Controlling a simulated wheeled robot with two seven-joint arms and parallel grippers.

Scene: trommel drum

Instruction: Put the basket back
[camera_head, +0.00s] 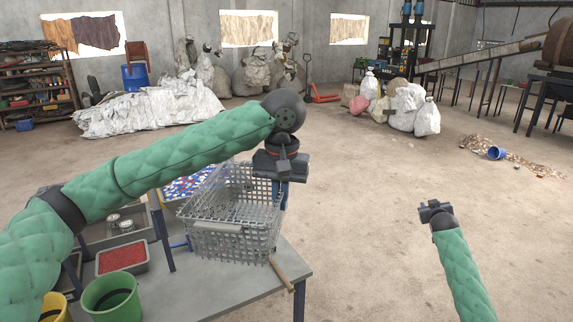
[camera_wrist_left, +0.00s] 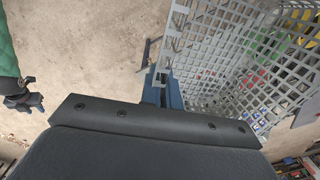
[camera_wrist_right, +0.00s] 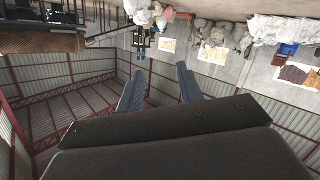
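The grey wire-mesh basket (camera_head: 232,228) is over the right part of the grey table (camera_head: 190,290). I cannot tell whether its bottom touches the tabletop. My left gripper (camera_head: 284,196) points down at the basket's right rim. In the left wrist view, its blue fingers (camera_wrist_left: 163,92) are close together on the rim, with the mesh basket (camera_wrist_left: 215,75) to the right of them. The fingers' lower parts are partly hidden by the wrist housing. My right gripper (camera_head: 436,208) is away from the table, over bare floor. In the right wrist view, its fingers (camera_wrist_right: 158,88) are apart and empty.
A green bucket (camera_head: 112,298), a tray of red bits (camera_head: 122,257) and a tray of blue and white bits (camera_head: 188,184) are at the left. A wooden handle (camera_head: 291,276) lies by the table's right edge. Floor at the right is clear up to a tipped blue bucket (camera_head: 496,153).

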